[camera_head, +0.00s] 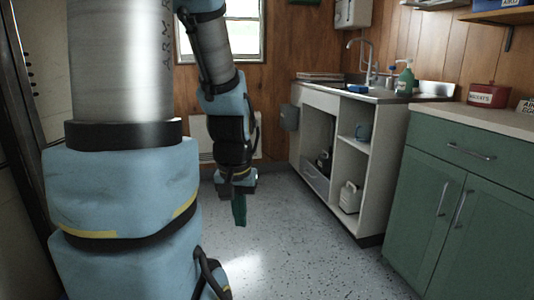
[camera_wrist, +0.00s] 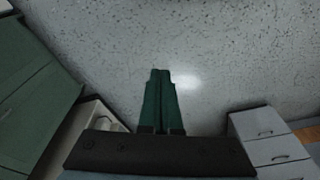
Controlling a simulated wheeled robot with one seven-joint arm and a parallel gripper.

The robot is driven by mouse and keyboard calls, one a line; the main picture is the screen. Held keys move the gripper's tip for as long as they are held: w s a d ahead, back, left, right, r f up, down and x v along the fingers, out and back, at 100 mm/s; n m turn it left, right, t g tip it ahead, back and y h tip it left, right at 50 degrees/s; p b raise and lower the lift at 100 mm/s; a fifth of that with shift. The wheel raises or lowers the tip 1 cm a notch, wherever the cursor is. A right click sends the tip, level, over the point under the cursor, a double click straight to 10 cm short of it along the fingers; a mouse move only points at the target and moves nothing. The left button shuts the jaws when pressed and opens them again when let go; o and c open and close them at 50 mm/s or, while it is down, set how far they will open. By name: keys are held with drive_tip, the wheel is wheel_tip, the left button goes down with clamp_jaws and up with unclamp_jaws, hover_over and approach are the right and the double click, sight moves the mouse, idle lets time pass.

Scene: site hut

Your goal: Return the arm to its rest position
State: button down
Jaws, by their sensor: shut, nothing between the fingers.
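My gripper (camera_head: 239,220) hangs at the end of my arm, pointing down over the speckled floor, left of the sink unit in the head view. In the wrist view my gripper (camera_wrist: 160,72) shows its two green fingers side by side with their tips together. It is shut and holds nothing. My arm is bent, with its forearm hanging down in front of the window wall. The thick part of my arm fills the left of the head view and hides what lies behind it.
A white sink unit (camera_head: 334,100) with open shelves stands right of my gripper. Green cabinets (camera_head: 432,178) stand at the near right. A grey drawer unit (camera_wrist: 272,150) shows at lower right in the wrist view. The speckled floor (camera_head: 300,235) between is clear.

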wheel_tip(320, 180, up, 23)
drive_tip(key=s+p, duration=0.1)
drive_tip(key=p, duration=2.2)
drive_tip(key=shift+a+n, duration=0.3)
drive_tip(key=shift+a, duration=0.05)
drive_tip(key=shift+s, duration=0.1)
